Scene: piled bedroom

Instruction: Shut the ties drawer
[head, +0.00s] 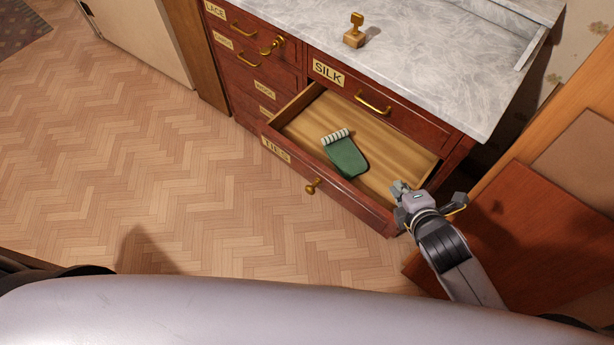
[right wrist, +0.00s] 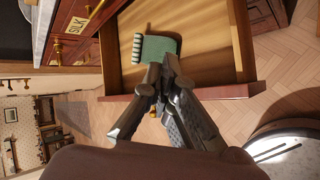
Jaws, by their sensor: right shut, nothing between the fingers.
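The ties drawer (head: 285,158) stands pulled well out of the red-brown cabinet, its front labelled TIES with a brass knob (head: 313,186). A green folded item (head: 346,158) with a white striped end lies inside, and it also shows in the right wrist view (right wrist: 160,46). My right gripper (head: 402,197) is shut and empty at the right end of the drawer, close to its front corner. My left gripper is not in view.
The SILK drawer (head: 405,116) above is shut. A wooden panel (head: 540,225) stands close to the right of my right arm. The parquet floor (head: 150,150) before the cabinet is clear.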

